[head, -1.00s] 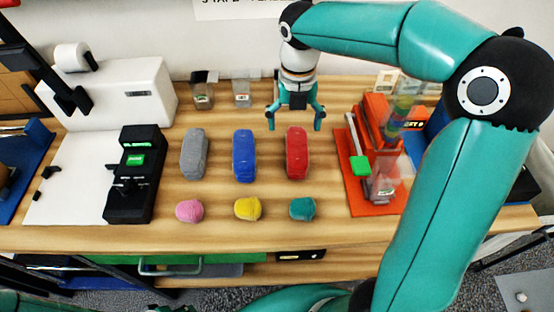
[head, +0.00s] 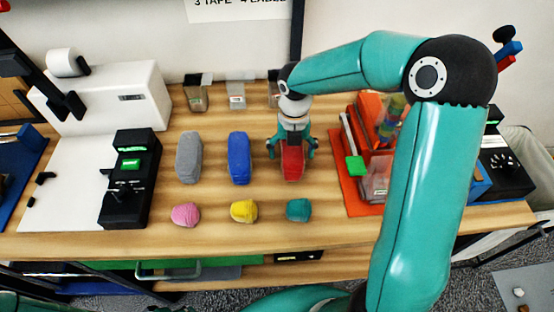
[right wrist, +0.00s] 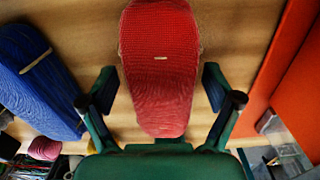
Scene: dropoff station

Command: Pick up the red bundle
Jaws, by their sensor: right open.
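The red bundle (head: 292,165) lies on the wooden table, at the right end of a row with a blue bundle (head: 239,158) and a grey bundle (head: 189,157). My right gripper (head: 292,152) is open over the red bundle, with a finger on each side of it. In the right wrist view the red bundle (right wrist: 160,65) lies between the spread fingers (right wrist: 162,100), with a gap on both sides. The gripper hides the far part of the red bundle in the head view. My left gripper is not in view.
A pink ball (head: 185,214), a yellow ball (head: 243,211) and a teal ball (head: 298,209) lie in front of the bundles. An orange tray (head: 355,200) with items stands to the right. A black device (head: 128,180) stands on the left.

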